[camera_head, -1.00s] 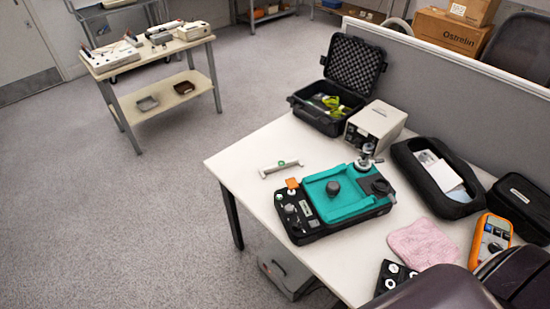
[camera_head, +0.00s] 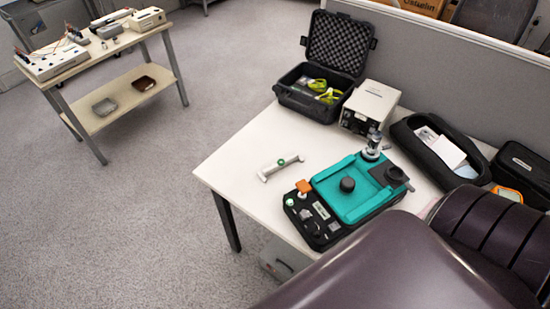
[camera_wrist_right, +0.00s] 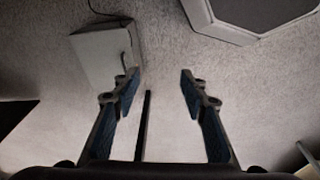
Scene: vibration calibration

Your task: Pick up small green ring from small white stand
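The small green ring (camera_head: 281,162) sits at the middle of the small white stand (camera_head: 268,173), a low bar on the white table (camera_head: 225,166), left of the teal device (camera_head: 352,192). My right gripper (camera_wrist_right: 158,72) is open and empty in the right wrist view, with grey floor behind its two fingers. The ring and stand are not in that wrist view. My right gripper does not show in the head view, where a large dark arm link of mine covers the lower right. My left gripper is not in view.
An open black case (camera_head: 292,98) and a beige instrument box (camera_head: 369,107) stand at the table's back. A black pouch (camera_head: 405,140) lies to the right. A grey box (camera_head: 285,258) is on the floor below. The table around the stand is mostly clear.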

